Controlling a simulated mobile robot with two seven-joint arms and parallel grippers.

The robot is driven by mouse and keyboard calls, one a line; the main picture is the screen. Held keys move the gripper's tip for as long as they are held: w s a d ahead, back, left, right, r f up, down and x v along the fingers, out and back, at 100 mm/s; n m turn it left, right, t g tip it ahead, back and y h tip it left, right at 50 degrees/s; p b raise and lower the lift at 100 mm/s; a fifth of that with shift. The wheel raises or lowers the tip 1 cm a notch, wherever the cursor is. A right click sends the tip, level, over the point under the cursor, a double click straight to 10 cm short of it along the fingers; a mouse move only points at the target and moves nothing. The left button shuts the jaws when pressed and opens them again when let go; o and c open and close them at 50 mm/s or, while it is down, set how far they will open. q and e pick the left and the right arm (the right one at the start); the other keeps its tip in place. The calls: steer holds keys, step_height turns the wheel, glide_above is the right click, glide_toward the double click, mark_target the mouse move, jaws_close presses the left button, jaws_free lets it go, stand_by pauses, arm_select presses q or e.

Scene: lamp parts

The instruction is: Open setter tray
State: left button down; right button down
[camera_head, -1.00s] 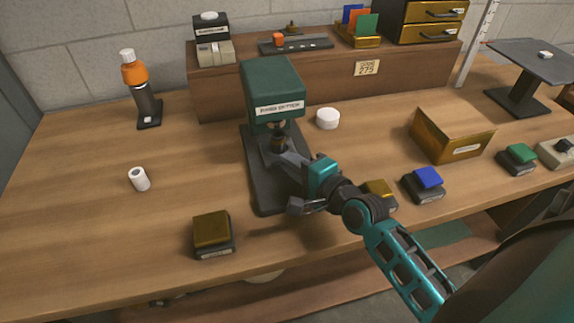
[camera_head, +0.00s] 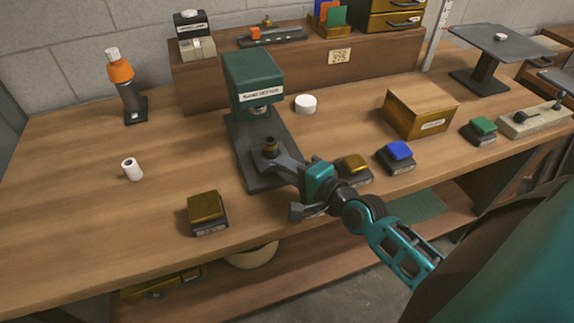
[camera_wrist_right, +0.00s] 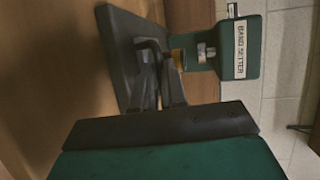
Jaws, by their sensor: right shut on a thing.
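The band setter is a dark green press; its head (camera_head: 253,85) stands over a dark base plate (camera_head: 248,160), with a silver ram (camera_head: 260,112) below the head. The right wrist view also shows the labelled head (camera_wrist_right: 240,50) and the plate (camera_wrist_right: 122,40). My right gripper (camera_head: 269,157) reaches in over the plate from the front right. It is shut on a small dark brass part (camera_head: 270,144), which stands in front of the ram, apart from the head. In the right wrist view the fingers (camera_wrist_right: 152,62) partly hide what they grip. No separate tray can be made out. My left gripper is not in view.
A brass-topped block (camera_head: 207,212) sits front left and a white roll (camera_head: 132,169) left. A white round cap (camera_head: 305,104) is right of the press. Another brass-topped block (camera_head: 354,169), a blue-topped block (camera_head: 396,157) and a brass box (camera_head: 422,110) stand to the right.

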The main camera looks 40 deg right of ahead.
steer(key=c, duration=1.2)
jaws_free()
steer(key=shift+b+v, duration=0.3)
steer(key=shift+v, duration=6.15)
